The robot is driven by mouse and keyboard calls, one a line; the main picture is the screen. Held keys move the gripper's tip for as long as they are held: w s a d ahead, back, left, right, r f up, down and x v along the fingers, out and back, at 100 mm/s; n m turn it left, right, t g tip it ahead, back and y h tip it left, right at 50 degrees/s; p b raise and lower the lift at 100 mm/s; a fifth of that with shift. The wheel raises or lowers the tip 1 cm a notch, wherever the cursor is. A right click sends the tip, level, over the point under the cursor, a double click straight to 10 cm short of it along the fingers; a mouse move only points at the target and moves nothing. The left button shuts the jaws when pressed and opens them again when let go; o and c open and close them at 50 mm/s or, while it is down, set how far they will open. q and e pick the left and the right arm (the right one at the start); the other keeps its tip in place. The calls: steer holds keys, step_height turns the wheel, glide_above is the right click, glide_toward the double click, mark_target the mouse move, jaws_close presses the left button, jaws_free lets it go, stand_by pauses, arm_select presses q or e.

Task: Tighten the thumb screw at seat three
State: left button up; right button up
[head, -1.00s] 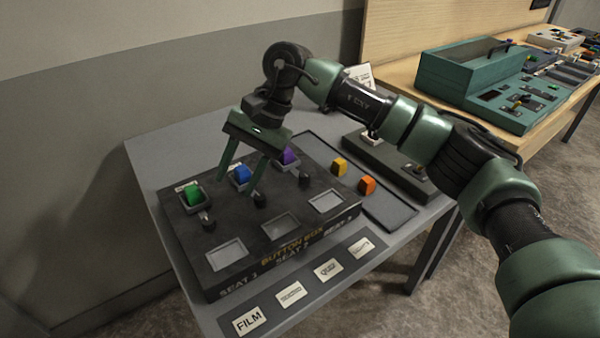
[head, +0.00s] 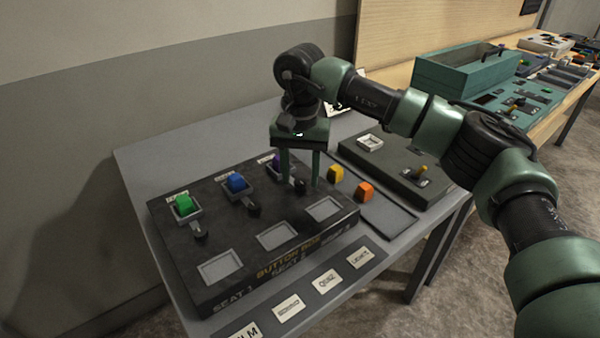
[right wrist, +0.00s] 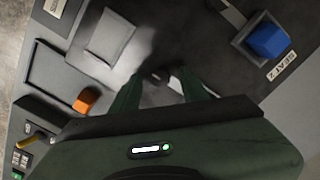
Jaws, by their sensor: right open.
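The dark button box (head: 190,255) lies on a grey table. Green (head: 184,205), blue (head: 237,183) and purple (head: 276,161) buttons sit in its sockets, the purple one at seat three partly hidden by my gripper. The dark thumb screw of seat three (head: 299,186) shows between the fingers of my right gripper (head: 300,183). This gripper is open and points down, one finger each side of the screw; contact cannot be told. In the right wrist view the fingers frame a dark, blurred spot, and the blue button (right wrist: 268,38) is at upper right. My left gripper is not in view.
Yellow (head: 336,173) and orange (head: 365,192) blocks lie on a dark tray right of the box. A grey-green panel with a small lever (head: 422,170) stands beyond. Label cards (head: 327,281) line the front. A teal console (head: 465,75) is on the wooden bench.

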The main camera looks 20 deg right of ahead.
jaws_close()
